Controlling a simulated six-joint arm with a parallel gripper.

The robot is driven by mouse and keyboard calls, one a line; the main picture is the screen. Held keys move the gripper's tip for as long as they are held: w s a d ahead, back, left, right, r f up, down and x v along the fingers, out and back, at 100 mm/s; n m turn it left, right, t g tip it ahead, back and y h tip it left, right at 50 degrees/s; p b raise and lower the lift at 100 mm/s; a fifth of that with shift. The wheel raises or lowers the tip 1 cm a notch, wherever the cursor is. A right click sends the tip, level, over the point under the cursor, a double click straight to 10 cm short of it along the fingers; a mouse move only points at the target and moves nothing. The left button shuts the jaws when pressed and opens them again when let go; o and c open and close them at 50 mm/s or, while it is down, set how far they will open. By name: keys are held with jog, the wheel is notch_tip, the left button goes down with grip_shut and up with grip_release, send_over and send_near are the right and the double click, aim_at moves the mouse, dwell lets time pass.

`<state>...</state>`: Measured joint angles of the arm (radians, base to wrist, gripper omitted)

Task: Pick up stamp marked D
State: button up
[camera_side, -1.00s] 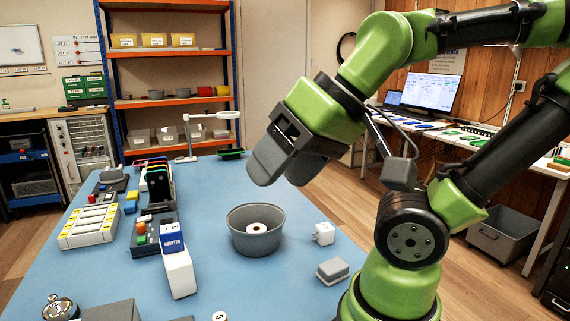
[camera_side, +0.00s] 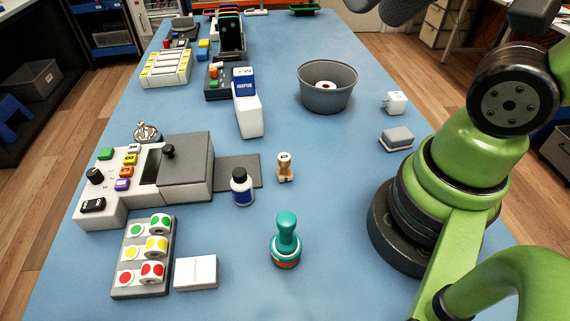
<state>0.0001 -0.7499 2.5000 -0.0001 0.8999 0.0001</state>
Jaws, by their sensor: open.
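A small wooden stamp (camera_side: 285,168) stands upright near the middle of the blue table, with a dark mark on its pale top that is too small to read. A larger teal stamp (camera_side: 286,240) with an orange band near its base stands upright closer to the front. No letter D is clear on either stamp. My gripper (camera_side: 388,14) is only partly in view at the top edge, open, high above the table and well away from both stamps.
A dark blue and white bottle (camera_side: 242,187) stands just left of the wooden stamp. A control box (camera_side: 185,168), a sticker roll tray (camera_side: 144,255) and a white box (camera_side: 195,272) are at left. A grey bowl (camera_side: 327,87) is behind.

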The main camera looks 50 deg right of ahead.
jog(key=shift+c, duration=0.4)
jog(key=shift+c, duration=1.3)
jog(key=g+h, duration=0.2)
jog(key=g, duration=0.5)
send_over(284, 168)
jog(key=d, duration=0.1)
jog(key=shift+n, duration=0.3)
jog(key=f, duration=2.5)
jog(key=shift+w+d, duration=0.1)
jog(key=shift+w, duration=0.15)
jog(key=shift+f, duration=3.05)
